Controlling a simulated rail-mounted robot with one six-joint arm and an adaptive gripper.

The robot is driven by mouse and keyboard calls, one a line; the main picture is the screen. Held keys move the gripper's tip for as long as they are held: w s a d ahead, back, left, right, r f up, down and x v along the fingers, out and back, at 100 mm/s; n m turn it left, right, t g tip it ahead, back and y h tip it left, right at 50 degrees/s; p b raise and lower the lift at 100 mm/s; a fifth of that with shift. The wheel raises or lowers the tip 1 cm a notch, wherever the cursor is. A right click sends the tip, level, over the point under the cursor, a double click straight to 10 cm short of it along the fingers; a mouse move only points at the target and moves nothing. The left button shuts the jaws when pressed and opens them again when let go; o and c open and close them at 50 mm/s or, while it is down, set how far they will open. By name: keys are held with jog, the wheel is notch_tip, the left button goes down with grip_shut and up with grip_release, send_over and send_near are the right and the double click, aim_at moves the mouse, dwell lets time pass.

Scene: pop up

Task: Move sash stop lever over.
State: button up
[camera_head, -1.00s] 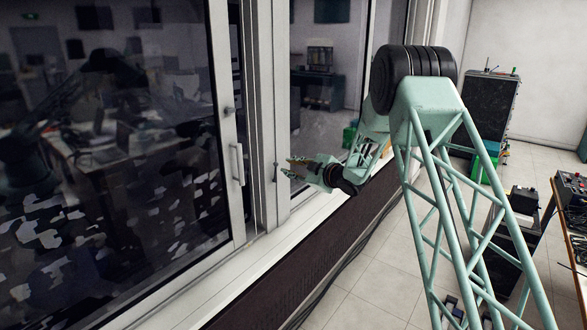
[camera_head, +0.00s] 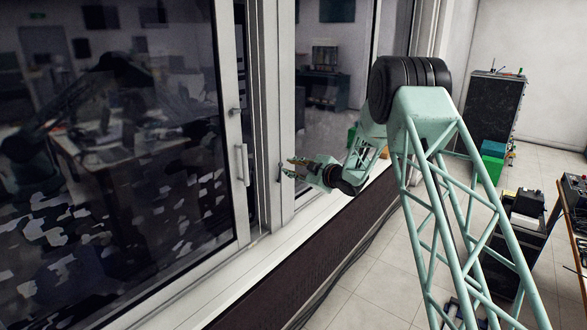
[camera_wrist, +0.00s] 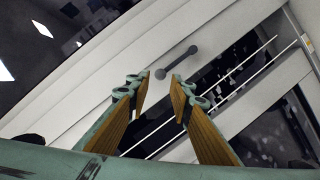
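The sash stop lever is a small dark grey bar with two round ends. In the wrist view the lever (camera_wrist: 176,62) lies on the pale window frame, slanted, just beyond and between my fingertips. In the head view the lever (camera_head: 280,172) is a small dark mark on the upright frame post, right beside my fingertips. My gripper (camera_head: 290,168) points left at that post. It is open and empty in the wrist view (camera_wrist: 162,79), with a clear gap between its wooden-faced fingers. I cannot tell whether a fingertip touches the lever.
The sliding sash at left has a pale vertical handle (camera_head: 242,164) and a small knob (camera_head: 234,111). A white sill (camera_head: 250,262) runs below the window. A dark cabinet (camera_head: 490,108), a green box (camera_head: 491,160) and a bench with equipment stand at right.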

aim_at(282, 165)
jog(key=shift+p+x, duration=0.5)
jog(key=shift+x, duration=2.15)
jog(key=shift+c, duration=1)
jog(key=shift+r, duration=0.4)
jog(key=shift+c, duration=0.4)
jog(key=shift+o, duration=0.4)
jog(key=o, duration=0.8)
jog(key=shift+w+a+f, duration=0.1)
jog(key=shift+f, duration=0.1)
jog(key=shift+c, duration=0.2)
jog(key=shift+f, duration=0.1)
jog(key=v, duration=1.2)
